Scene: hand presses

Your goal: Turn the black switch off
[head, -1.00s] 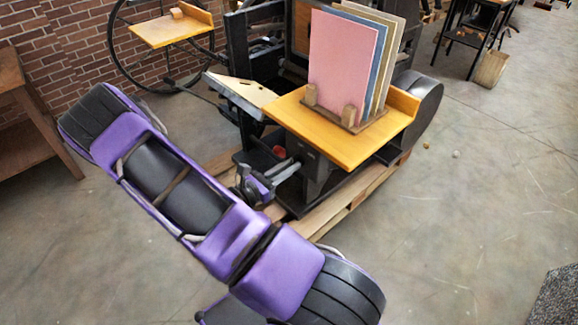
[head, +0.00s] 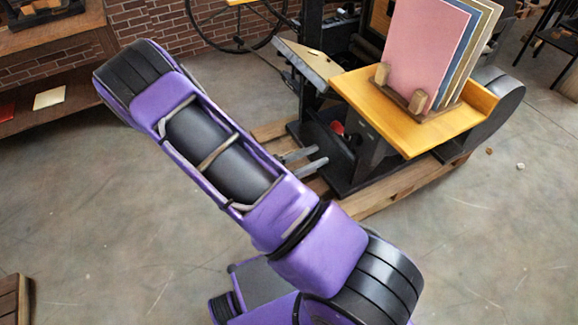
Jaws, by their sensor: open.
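I cannot make out the black switch; it may be hidden or too small to tell among the dark parts of the press. The black hand press (head: 365,158) stands at the upper right on a wooden pallet (head: 385,200). A small red part (head: 337,127) shows low on its left side. My gripper (head: 304,161) shows as two grey fingers, apart and empty, pointing right toward the lower press. The rest of the gripper is hidden behind my purple arm. I cannot tell whether the fingers touch anything.
An orange board (head: 420,115) on the press holds a rack of upright coloured sheets (head: 425,50). A slanted wooden shelf (head: 309,60) juts out at the press's left. A wooden bench (head: 60,60) stands at the far left. The floor between bench and press is clear.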

